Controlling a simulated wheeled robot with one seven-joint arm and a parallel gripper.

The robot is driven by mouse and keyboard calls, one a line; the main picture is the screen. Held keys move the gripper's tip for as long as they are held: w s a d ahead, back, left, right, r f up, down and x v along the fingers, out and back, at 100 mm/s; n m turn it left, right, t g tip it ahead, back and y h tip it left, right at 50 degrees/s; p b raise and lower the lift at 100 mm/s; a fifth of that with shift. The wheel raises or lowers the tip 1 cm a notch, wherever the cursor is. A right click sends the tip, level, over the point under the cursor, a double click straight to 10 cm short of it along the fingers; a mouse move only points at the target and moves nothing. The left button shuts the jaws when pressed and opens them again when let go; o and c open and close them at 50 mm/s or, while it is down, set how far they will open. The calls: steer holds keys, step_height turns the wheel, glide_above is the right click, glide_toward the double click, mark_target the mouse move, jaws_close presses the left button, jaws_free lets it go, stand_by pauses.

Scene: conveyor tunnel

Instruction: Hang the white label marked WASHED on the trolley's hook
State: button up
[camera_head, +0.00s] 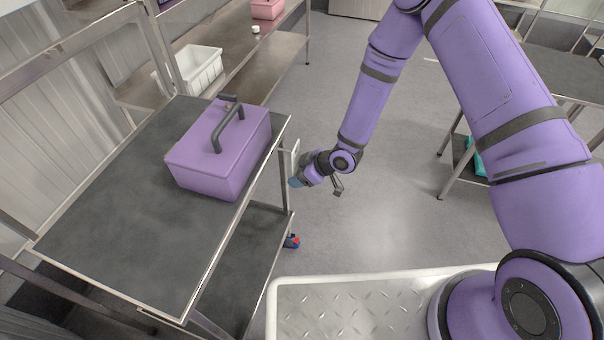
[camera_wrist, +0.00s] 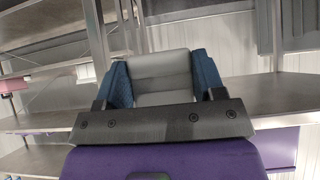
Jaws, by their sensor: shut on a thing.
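My gripper (camera_head: 296,181) is beside the right edge of a steel-framed unit with a dark top (camera_head: 100,230), which may be the trolley. In the wrist view my two blue fingers (camera_wrist: 163,86) are closed on a pale, plate-like thing (camera_wrist: 162,66), which seems to be the white label. A pale sliver of it shows above the gripper in the head view (camera_head: 295,155), close to the unit's corner post. No writing can be read on it. I cannot make out a hook in either view.
A purple box with a dark handle (camera_head: 215,160) stands on the dark top. A lower shelf (camera_head: 245,262) is below, with a small blue and red thing (camera_head: 292,241) at its edge. A white crate (camera_head: 196,70) is behind. Open floor (camera_head: 395,190) lies to the right.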

steer(key=shift+w+a, duration=0.25)
steer(key=shift+a, duration=0.4)
steer(key=shift+w+a, duration=0.2)
steer(key=shift+a, duration=0.4)
steer(key=shift+f, duration=0.85)
steer(key=o, duration=1.4)
steer(key=shift+c, duration=0.2)
steer(key=v, duration=1.1)
